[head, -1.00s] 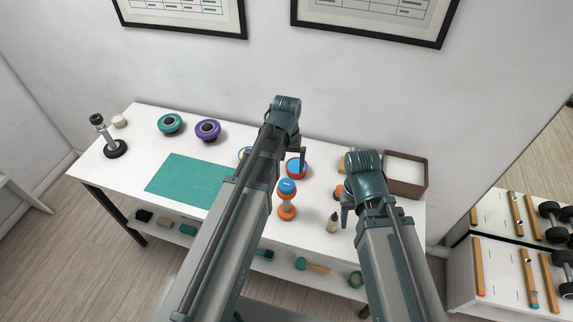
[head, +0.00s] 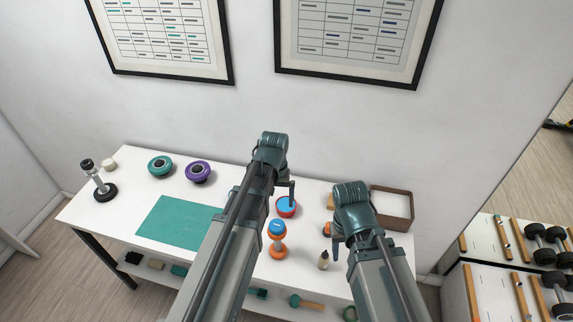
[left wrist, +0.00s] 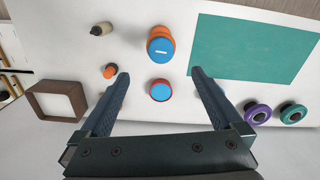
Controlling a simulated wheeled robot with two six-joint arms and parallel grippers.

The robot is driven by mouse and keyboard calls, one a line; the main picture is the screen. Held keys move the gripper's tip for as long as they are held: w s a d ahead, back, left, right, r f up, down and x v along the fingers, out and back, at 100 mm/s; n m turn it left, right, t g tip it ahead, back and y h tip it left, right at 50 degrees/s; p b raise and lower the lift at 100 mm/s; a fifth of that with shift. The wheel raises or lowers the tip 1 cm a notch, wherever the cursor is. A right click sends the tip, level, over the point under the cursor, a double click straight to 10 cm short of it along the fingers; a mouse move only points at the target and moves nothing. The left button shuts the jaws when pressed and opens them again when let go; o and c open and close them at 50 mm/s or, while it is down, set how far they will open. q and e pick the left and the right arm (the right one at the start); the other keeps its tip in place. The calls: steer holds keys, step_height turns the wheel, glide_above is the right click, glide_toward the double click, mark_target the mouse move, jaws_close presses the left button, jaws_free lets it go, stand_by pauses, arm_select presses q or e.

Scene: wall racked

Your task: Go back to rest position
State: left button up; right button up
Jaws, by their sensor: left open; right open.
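My left gripper (head: 288,203) is over the white table (head: 120,170), near a red round item with a blue top (head: 286,205). In the left wrist view the left gripper (left wrist: 158,72) has its fingers wide apart with nothing between them; the red and blue item (left wrist: 160,89) lies on the table below. My right gripper (head: 335,245) is over the table's right part, its jaws mostly hidden by its own wrist in the head view. An orange dumbbell-shaped item with a blue top (head: 277,240) stands in front of the left gripper.
A green mat (head: 180,222), teal ring (head: 160,166), purple ring (head: 198,172) and upright post stand (head: 99,180) are on the left. A brown frame tray (head: 392,205) and small bottle (head: 323,261) are on the right. Dumbbells (head: 548,256) sit on a side rack.

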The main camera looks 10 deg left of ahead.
arm_select(q)
steer(key=s+d+f+m+b, duration=0.1)
steer(key=s+d+f+b, duration=0.2)
steer(key=f+b, duration=0.3)
steer(key=s+d+f+m+b, duration=0.2)
steer(key=s+d+f+b, duration=0.1)
steer(key=s+f+b, duration=0.3)
steer(key=s+d+f+m+y+b, duration=0.1)
steer(key=s+d+f+m+b, duration=0.1)
steer(key=s+d+f+b, duration=0.2)
step_height(320, 180, down, 4)
steer(key=b, duration=0.3)
steer(key=shift+s, duration=0.35)
